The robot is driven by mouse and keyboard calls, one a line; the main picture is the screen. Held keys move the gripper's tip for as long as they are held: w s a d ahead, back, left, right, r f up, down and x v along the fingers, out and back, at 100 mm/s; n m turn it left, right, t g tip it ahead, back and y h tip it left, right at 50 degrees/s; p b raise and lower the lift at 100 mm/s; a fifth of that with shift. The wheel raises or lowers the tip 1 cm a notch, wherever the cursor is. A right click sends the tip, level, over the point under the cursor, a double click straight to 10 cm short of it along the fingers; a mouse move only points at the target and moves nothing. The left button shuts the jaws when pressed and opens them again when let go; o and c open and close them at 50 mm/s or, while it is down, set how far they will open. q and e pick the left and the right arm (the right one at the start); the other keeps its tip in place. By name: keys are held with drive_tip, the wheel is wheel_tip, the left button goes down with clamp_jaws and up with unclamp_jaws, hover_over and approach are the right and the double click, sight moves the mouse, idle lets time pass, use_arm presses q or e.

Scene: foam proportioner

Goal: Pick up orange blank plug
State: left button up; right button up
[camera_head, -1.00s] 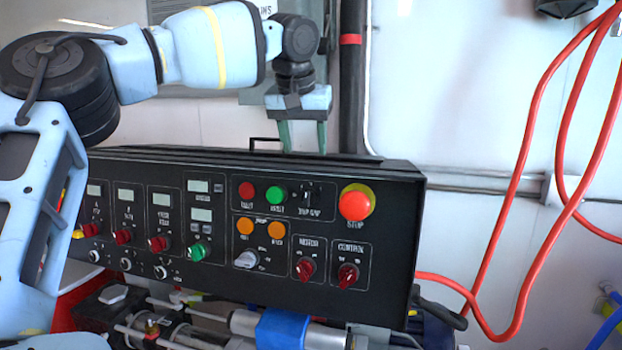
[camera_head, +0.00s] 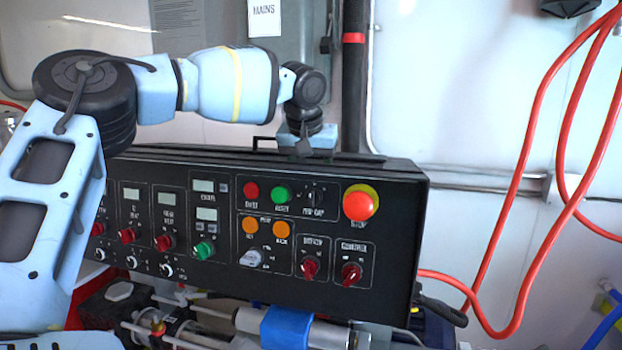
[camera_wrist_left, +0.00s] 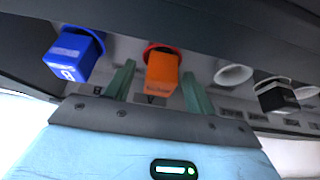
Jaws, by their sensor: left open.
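The orange blank plug (camera_wrist_left: 161,75) shows in the left wrist view as an orange block seated in a red ring on a grey panel. My left gripper (camera_wrist_left: 158,80) is open, with one green finger on each side of the plug; a gap shows beside each finger. In the head view my left arm reaches over the black control box, and its wrist (camera_head: 306,135) is behind the box's top edge. The fingers and the plug are hidden there. My right gripper is not in view.
A blue plug (camera_wrist_left: 75,54) sits left of the orange one. A white round socket (camera_wrist_left: 233,74) and a black plug (camera_wrist_left: 277,96) are to its right. The black control box (camera_head: 400,230) stands in front, and red hoses (camera_head: 520,170) hang at the right.

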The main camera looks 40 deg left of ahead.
use_arm(q)
drive_tip(key=shift+c, duration=0.3)
drive_tip(key=c, duration=1)
drive_tip(key=shift+r, duration=0.15)
wheel_tip(320, 180, up, 10)
drive_tip(key=shift+r, duration=0.1)
drive_tip(key=s+d+b, duration=0.1)
drive_tip(key=s+d, duration=0.3)
drive_tip(key=s, duration=0.4)
drive_tip(key=s+d+r+b, duration=0.1)
drive_tip(key=s+d+b, duration=0.1)
drive_tip(key=s+d, duration=0.2)
drive_tip(key=shift+s+d+r, duration=0.25)
drive_tip(key=shift+s+d, duration=0.1)
drive_tip(key=shift+s, duration=1.55)
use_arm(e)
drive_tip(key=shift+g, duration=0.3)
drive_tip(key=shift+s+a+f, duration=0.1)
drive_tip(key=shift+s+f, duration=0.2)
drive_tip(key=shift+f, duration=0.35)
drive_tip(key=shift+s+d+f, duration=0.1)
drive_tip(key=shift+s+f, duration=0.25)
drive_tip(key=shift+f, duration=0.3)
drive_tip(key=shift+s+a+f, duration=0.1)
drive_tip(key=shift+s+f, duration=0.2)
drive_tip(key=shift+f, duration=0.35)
